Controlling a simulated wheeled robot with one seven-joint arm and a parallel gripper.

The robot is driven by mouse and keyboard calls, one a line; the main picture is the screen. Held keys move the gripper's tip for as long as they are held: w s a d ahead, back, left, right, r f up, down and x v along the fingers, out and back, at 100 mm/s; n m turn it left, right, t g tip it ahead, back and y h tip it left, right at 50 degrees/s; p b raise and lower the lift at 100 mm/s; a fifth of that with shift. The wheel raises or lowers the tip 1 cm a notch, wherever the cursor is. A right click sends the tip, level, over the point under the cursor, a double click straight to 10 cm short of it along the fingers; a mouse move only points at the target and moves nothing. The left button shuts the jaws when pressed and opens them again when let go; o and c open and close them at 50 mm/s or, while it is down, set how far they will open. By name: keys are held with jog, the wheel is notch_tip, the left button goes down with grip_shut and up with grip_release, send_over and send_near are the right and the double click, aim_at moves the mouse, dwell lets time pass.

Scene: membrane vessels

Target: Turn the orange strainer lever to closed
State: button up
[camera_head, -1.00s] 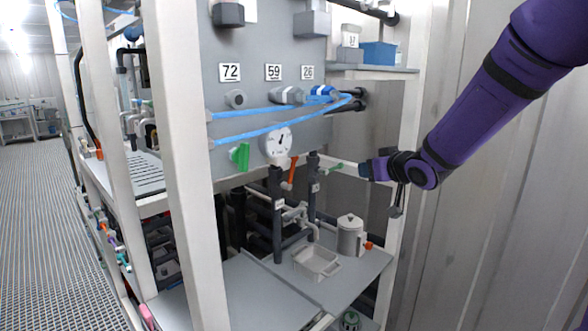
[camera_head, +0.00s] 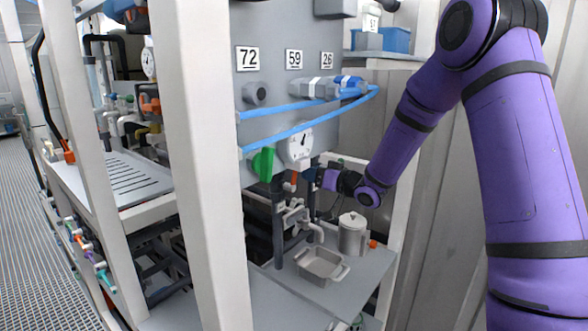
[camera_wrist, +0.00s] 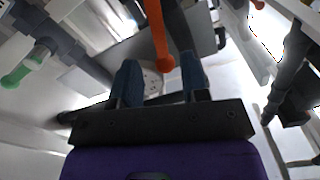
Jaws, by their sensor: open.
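The orange strainer lever (camera_head: 293,180) hangs below the round gauge, at the dark pipes; in the head view it is small, just left of my gripper (camera_head: 313,175). In the wrist view the orange lever (camera_wrist: 158,35) is a long bar running down from the top edge to a rounded end. That end lies between the lines of the two blue fingers of my gripper (camera_wrist: 162,72), near their tips. The fingers are apart, with nothing clamped between them. Whether they touch the lever cannot be told. The strainer body is not clearly visible.
A green handle (camera_head: 263,163) and a gauge (camera_head: 300,140) are close by on the panel. A green lever (camera_wrist: 18,76) is at the left in the wrist view. Below are a grey tray (camera_head: 320,268) and a lidded pot (camera_head: 352,232). A white post (camera_head: 205,200) stands left.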

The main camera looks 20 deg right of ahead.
aim_at(297, 168)
jog(key=x, duration=0.6)
jog(key=shift+w+a, duration=0.15)
grip_shut()
